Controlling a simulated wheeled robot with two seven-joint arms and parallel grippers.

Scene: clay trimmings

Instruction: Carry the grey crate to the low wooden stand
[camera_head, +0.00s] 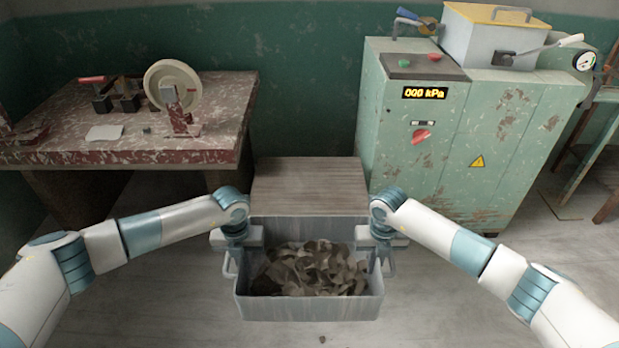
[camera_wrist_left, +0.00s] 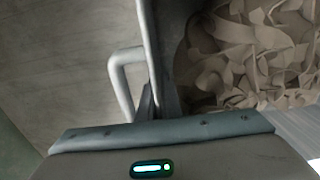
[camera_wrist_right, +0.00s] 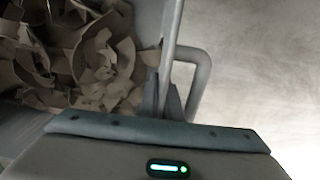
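The grey crate (camera_head: 310,308) is in the lower middle of the head view, upright and filled with grey-brown clay trimmings (camera_head: 312,270). The low wooden stand (camera_head: 310,185) is directly beyond it, its plank top bare where it shows. My left gripper (camera_head: 236,258) is at the crate's left side, its fingers closed on the side wall's rim beside the loop handle (camera_wrist_left: 122,85). My right gripper (camera_head: 381,258) is at the right side, its fingers on both sides of the rim beside the other handle (camera_wrist_right: 203,85). Whether the crate touches the floor I cannot tell.
A worn red table (camera_head: 200,150) with a wheel device (camera_head: 173,90) stands at the left. A green cabinet (camera_head: 400,150) with a "000 kPa" display stands at the right, close to the stand. Grey floor (camera_head: 440,320) is open around the crate.

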